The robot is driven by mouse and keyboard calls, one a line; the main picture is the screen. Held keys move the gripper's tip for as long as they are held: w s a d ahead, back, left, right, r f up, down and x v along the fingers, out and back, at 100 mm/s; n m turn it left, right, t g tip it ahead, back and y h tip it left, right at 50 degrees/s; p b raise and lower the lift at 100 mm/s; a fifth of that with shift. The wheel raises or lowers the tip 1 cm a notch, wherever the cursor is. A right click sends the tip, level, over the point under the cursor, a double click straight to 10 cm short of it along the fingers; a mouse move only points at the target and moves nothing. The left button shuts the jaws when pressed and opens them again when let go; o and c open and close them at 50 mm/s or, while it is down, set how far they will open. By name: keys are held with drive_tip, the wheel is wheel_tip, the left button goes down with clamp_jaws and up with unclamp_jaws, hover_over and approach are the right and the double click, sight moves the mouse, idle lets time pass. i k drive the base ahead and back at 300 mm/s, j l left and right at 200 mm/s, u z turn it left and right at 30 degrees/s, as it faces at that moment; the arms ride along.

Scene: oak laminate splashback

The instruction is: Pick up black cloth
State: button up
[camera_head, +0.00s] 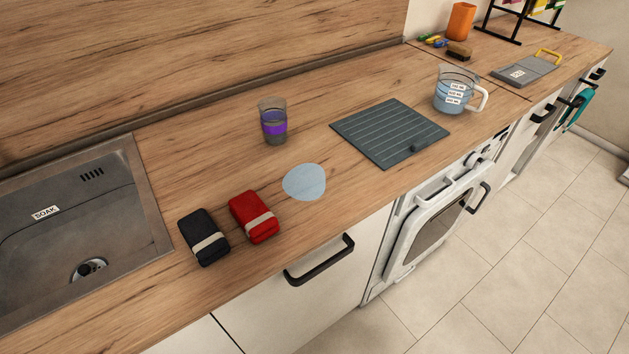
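The black cloth (199,232) is a folded dark bundle with a pale band around it. It lies on the wooden worktop between the sink and a red cloth (248,209). The red cloth is a similar banded bundle close on its right, with a narrow gap between them. My gripper does not show in the head view, so its place and state are hidden.
A sink (150,200) lies left of the black cloth. A pale blue round piece (304,182), a purple-banded cup (273,130), a grey ribbed board (390,132) and a measuring jug (453,92) stand rightward. A drawer handle (320,262) projects from the front.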

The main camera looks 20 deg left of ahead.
sight(204, 238)
drive_tip(key=i+z, duration=0.5)
drive_tip(key=i, duration=0.25)
drive_tip(key=i+l+u, duration=0.15)
drive_tip(key=u, duration=0.2)
drive_tip(key=i+l+u, duration=0.3)
